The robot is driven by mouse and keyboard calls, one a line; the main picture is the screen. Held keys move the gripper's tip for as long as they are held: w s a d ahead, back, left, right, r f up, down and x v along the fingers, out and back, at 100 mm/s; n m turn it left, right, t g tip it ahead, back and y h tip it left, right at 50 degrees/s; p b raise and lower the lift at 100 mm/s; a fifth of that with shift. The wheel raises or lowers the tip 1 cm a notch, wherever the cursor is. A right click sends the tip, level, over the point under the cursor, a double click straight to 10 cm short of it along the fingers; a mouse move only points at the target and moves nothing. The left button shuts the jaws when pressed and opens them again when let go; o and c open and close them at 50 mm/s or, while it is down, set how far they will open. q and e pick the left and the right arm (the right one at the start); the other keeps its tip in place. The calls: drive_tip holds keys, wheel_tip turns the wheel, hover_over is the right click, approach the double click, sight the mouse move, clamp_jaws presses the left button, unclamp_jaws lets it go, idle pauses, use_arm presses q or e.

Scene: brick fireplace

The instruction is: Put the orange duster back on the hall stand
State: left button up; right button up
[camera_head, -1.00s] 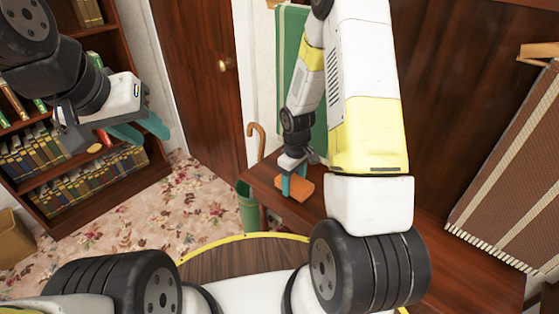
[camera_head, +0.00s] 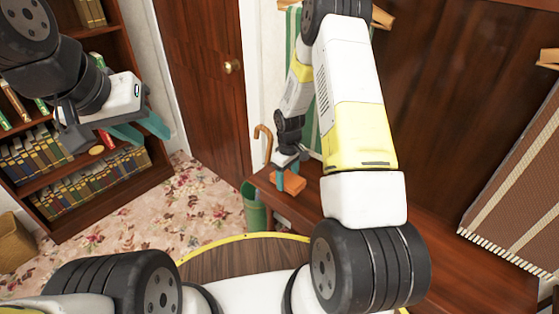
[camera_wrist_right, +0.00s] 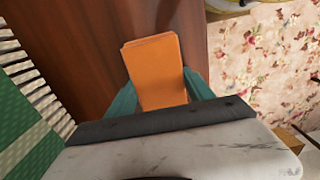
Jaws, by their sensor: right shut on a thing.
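The orange duster (camera_head: 290,183) is a folded block between the teal fingers of my right gripper (camera_head: 285,180). In the right wrist view the duster (camera_wrist_right: 157,70) sits between both fingertips, and my right gripper (camera_wrist_right: 158,92) is shut on it. It is over the left end of the hall stand's dark wooden seat (camera_head: 300,208); I cannot tell if it touches the wood. The stand's tall back panel (camera_head: 440,110) rises behind. My left gripper (camera_head: 140,130) is empty at the left, its teal fingers apart.
A green bin (camera_head: 255,214) with a cane (camera_head: 264,140) stands at the seat's left end. A green striped cloth hangs behind my right arm. A brown striped cloth (camera_head: 515,180) hangs at the right. A bookcase (camera_head: 75,185) stands at left; the floral carpet (camera_head: 150,218) is mostly clear.

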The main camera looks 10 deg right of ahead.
drive_tip(key=shift+f, duration=0.15)
drive_tip(key=o, duration=1.3)
drive_tip(key=shift+s+d, duration=0.1)
drive_tip(key=shift+d, duration=0.05)
wheel_tip(320, 180, up, 12)
wheel_tip(320, 180, up, 9)
drive_tip(key=m+t, duration=0.1)
hover_over(289, 178)
drive_tip(key=s, duration=0.2)
drive_tip(key=shift+s+a+r+m+t+y, duration=0.35)
drive_tip(key=shift+s+r+m+t, duration=0.6)
drive_tip(key=shift+s+r, duration=2.5)
drive_tip(key=shift+s+a+r+m+t+y, duration=0.4)
drive_tip(key=shift+s+r+m+t, duration=0.55)
drive_tip(key=shift+s+r, duration=2.55)
drive_tip(key=shift+s+a+r+m+t+y, duration=0.35)
drive_tip(key=shift+s+r+m+t, duration=0.55)
drive_tip(key=shift+s+r, duration=2.55)
drive_tip(key=shift+s+f, duration=0.7)
drive_tip(key=shift+f, duration=0.1)
